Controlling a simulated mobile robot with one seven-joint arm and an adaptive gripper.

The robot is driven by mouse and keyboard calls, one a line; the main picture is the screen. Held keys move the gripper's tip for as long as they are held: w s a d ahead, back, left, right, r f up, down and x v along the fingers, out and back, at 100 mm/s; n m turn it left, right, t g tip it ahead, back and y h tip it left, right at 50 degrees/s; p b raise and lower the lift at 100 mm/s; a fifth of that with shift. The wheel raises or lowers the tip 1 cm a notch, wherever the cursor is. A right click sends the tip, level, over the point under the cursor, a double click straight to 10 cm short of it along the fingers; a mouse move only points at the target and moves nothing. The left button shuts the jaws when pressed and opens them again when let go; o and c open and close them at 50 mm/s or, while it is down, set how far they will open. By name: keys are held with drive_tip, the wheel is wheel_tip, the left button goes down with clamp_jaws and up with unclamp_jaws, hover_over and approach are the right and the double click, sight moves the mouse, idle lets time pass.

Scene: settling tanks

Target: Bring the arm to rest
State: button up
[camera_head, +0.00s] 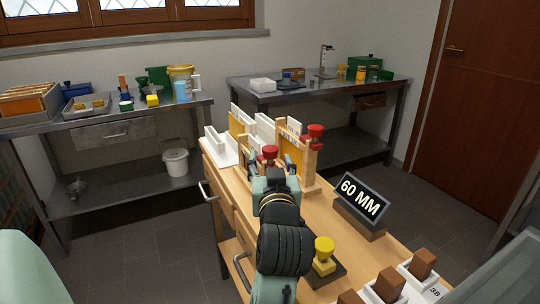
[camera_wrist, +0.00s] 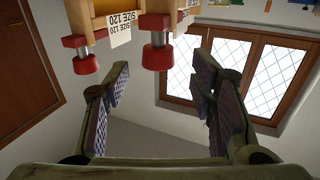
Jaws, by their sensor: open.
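My arm reaches forward over the wooden bench in the head view, and my gripper (camera_head: 271,162) is at its far end, beside wooden frames with red knobs. In the wrist view my gripper (camera_wrist: 158,95) has its two fingers wide apart with nothing between them. One red knob (camera_wrist: 157,55) is just past the fingertips, and another red knob (camera_wrist: 84,62) is to its left. In the head view a red knob (camera_head: 269,152) appears by the fingers; whether they touch it cannot be told.
A yellow knobbed piece (camera_head: 324,255) stands on a dark base right of my arm. A "60 MM" sign (camera_head: 362,196) and white holders with brown blocks (camera_head: 423,263) are farther right. White racks (camera_head: 219,147) stand at the bench's far end. Steel tables (camera_head: 125,110) line the wall.

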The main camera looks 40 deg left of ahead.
drive_tip(key=shift+s+d, duration=0.45)
drive_tip(key=shift+d, duration=0.05)
